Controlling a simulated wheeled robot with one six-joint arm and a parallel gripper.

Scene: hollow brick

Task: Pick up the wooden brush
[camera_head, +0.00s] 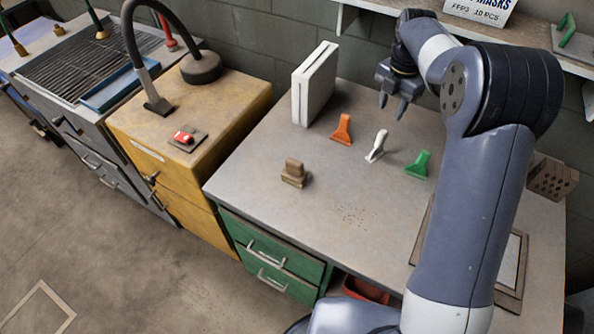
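The wooden brush (293,172), a small brown block-like object, stands on the grey worktop (250,190) near its left side. My gripper (393,109) hangs above the back of the worktop, to the right of and farther back than the brush. Its two fingers point down and are apart, with nothing between them. The gripper is well clear of the brush.
An orange tool (342,130), a white tool (377,147) and a green tool (418,165) stand below my gripper. A white upright box (314,84) stands behind the brush. A hollow brick (553,179) is at the far right. The worktop in front of the brush is clear.

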